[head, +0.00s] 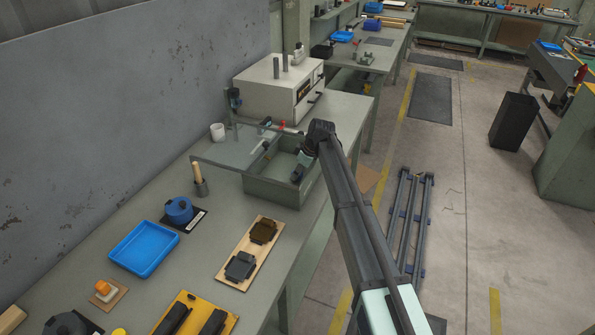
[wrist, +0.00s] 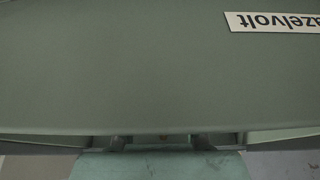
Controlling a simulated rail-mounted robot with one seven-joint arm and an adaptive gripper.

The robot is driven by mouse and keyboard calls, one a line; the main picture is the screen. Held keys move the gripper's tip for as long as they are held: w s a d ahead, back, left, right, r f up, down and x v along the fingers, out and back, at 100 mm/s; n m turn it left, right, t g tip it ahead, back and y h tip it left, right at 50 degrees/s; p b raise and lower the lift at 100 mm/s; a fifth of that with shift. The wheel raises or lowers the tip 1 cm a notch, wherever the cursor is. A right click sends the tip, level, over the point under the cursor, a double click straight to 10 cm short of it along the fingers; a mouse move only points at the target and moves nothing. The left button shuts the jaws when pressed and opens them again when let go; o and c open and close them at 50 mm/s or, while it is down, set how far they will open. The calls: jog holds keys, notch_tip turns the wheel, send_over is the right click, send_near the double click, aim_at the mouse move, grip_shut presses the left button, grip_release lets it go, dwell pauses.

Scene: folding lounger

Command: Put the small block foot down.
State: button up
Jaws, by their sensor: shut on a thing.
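My gripper (head: 301,168) is over the right end of a grey-green open box (head: 265,190) on the workbench. I cannot make out a small block foot for sure in either view.
A wooden board (head: 234,279) with two dark blocks, a blue tray (head: 134,259) and a blue round part (head: 179,209) lie nearer on the bench. A beige cabinet (head: 270,98) stands behind the box. A wall bounds the bench at left; floor is at right.

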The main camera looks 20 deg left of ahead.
jog(key=shift+f, duration=0.2)
jog(key=o, duration=1)
jog(key=shift+r, duration=0.1)
jog(key=shift+r, duration=0.1)
jog(key=b+v, duration=0.3)
jog(key=v, duration=0.9)
jog(key=shift+r, duration=0.1)
